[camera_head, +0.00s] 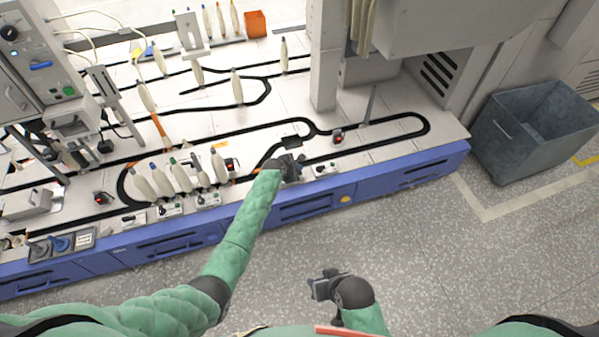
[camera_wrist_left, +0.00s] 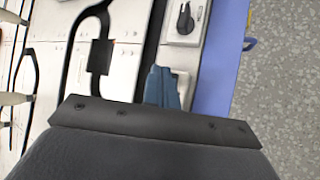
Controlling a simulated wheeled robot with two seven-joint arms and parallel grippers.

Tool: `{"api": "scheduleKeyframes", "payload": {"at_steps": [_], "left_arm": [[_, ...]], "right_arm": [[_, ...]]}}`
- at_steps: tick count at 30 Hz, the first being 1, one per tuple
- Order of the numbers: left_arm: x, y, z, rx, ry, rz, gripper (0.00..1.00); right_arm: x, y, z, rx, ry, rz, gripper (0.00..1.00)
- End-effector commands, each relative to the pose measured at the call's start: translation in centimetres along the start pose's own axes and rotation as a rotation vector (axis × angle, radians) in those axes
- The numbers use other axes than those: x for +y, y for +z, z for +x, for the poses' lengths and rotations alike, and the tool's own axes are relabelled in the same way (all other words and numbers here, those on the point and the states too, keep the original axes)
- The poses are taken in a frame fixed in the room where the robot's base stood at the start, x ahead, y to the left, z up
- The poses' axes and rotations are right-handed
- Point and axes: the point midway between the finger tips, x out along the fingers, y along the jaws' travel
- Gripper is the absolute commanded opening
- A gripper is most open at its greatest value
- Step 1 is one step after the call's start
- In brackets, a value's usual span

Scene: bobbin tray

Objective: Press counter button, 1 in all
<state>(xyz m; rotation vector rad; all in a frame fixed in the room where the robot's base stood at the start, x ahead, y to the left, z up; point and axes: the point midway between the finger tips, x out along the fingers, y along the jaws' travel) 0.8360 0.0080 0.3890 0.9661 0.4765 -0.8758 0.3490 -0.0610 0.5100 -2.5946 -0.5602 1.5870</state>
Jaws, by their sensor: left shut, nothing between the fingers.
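My left gripper (camera_head: 298,164) is over the front edge of the white worktop, and its fingers look shut and empty. In the left wrist view its blue-grey fingertips (camera_wrist_left: 163,88) are over or beside a pale plate, and I cannot tell whether they touch it. A small white box with a black knob (camera_wrist_left: 184,20) lies just beyond them; it also shows right of the gripper in the head view (camera_head: 325,170). I cannot pick out the counter button for certain; the gripper may hide it. My right gripper (camera_head: 325,286) is low over the floor, away from the worktop.
White bobbins (camera_head: 180,178) stand in a row left of my left gripper. A small red-and-black device (camera_head: 338,137) sits behind it to the right. Black track (camera_head: 380,123) runs over the worktop (camera_head: 440,127). A grey bin (camera_head: 540,122) stands at right.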

Motion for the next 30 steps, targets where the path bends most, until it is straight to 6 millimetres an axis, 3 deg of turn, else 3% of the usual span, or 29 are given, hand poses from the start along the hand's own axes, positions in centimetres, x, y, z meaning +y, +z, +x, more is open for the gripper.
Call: {"api": "scheduleKeyframes", "payload": {"at_steps": [30], "left_arm": [[-0.42,-0.37,0.58,-0.001,0.000,0.000,0.00]], "right_arm": [[-0.04,0.18,-0.01,-0.002,0.000,0.001,0.36]]}}
